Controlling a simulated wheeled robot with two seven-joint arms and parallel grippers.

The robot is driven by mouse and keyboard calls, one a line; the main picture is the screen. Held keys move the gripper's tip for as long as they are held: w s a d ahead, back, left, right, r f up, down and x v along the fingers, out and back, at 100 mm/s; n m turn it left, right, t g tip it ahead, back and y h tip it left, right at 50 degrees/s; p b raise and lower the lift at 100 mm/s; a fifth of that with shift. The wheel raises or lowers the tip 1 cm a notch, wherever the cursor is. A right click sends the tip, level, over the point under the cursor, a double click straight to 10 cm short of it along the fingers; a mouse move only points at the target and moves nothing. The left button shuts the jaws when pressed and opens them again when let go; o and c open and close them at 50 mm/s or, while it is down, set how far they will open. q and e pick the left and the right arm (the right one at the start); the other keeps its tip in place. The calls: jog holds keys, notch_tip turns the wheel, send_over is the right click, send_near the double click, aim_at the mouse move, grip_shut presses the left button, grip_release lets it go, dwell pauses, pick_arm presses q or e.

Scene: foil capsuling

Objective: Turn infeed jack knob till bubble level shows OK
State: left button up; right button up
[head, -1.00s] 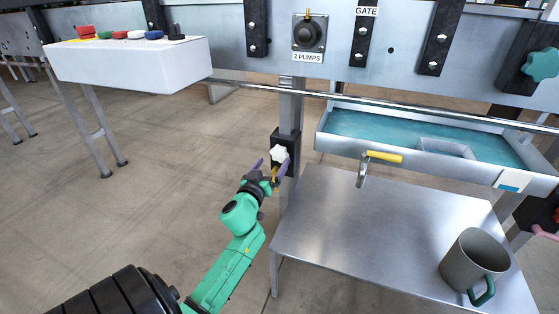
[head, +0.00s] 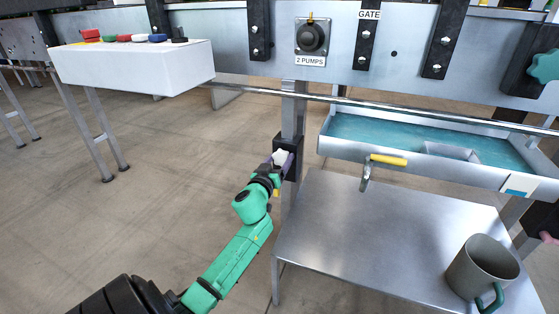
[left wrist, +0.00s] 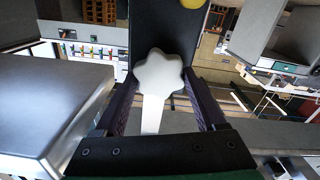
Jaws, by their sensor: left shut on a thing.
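The white star-shaped jack knob (head: 279,156) sits on a black block (head: 292,146) on the steel leg below the conveyor frame. My left gripper (head: 282,161) is at the knob, and its fingers hide part of it. In the left wrist view the knob (left wrist: 158,75) stands between the two dark fingers of my left gripper (left wrist: 163,90), which is shut on it. I cannot make out a bubble level or its reading. My right gripper is not in view.
A steel table (head: 385,235) with a grey mug (head: 481,266) stands right of the leg. Above it hang a blue-lined tray (head: 400,131) and a yellow-handled tap (head: 388,160). A white button box (head: 135,68) is at upper left. The floor left of the leg is clear.

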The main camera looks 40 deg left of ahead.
pick_arm(q)
jog(key=shift+m, duration=0.6)
jog(key=m+p, duration=0.1)
jog(key=m, duration=0.2)
jog(key=shift+d, duration=0.1)
jog(key=m, duration=0.4)
jog(key=shift+f+m, duration=0.1)
jog(key=shift+m, duration=0.2)
jog(key=shift+d+m, duration=0.1)
jog(key=shift+m, duration=1.1)
jog(key=shift+f+m, duration=0.1)
jog(key=shift+m, duration=0.2)
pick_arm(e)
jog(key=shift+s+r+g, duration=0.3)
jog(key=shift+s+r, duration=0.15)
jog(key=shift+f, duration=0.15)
